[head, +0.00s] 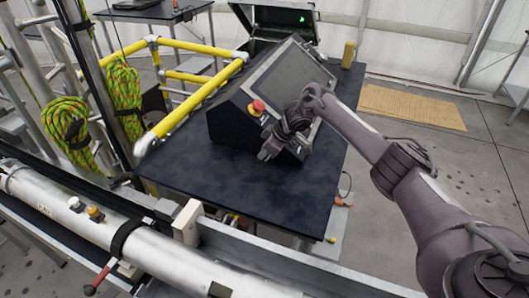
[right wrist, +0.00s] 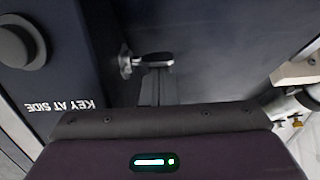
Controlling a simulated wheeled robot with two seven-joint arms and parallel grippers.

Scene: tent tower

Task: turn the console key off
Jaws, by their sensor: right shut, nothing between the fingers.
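The console (head: 229,121) is a dark box with a sloped screen and a red push button (head: 257,107), standing on a dark table. My right gripper (head: 268,153) is at the console's near lower side. In the right wrist view my right gripper's fingers (right wrist: 157,84) are shut and empty. A small silver metal part, apparently the console key (right wrist: 125,62), shows just beyond and left of the fingertips; whether they touch cannot be told. The key's angle is unclear, and the key is not discernible in the head view. A "KEY AT SIDE" label (right wrist: 62,104) appears upside down. My left gripper is not in view.
The dark table top (head: 210,180) is clear in front of the console. A yellow rail (head: 195,97) runs along its left side. An open black case (head: 278,20) and a yellow object (head: 348,54) are behind. A large metal tube (head: 150,250) lies in front.

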